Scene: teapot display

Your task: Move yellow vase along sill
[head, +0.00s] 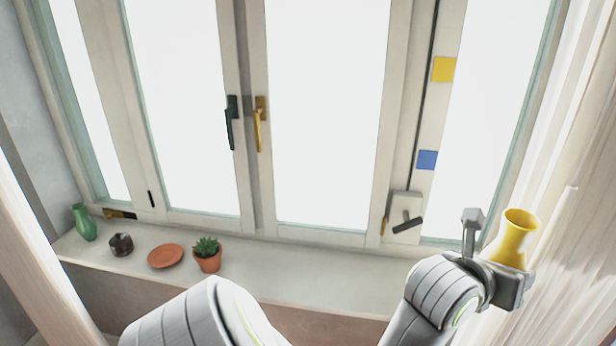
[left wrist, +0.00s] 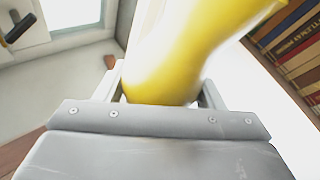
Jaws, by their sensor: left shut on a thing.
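The yellow vase (head: 515,240) is at the right in the head view, upright with a slight tilt and its open mouth up. It is raised in front of the right end of the window sill (head: 330,284). My left gripper (head: 497,258) is shut on the vase near its lower part. In the left wrist view the yellow vase (left wrist: 185,60) rises between the two fingers of my left gripper (left wrist: 160,92), and its top is cut off by the frame. My right gripper is not in view.
On the sill's left half stand a green vase (head: 84,222), a dark cup (head: 121,244), a terracotta saucer (head: 165,256) and a potted succulent (head: 207,254). The sill's middle is clear. A pale curtain (head: 575,240) hangs close right of the vase. Books (left wrist: 296,50) show in the left wrist view.

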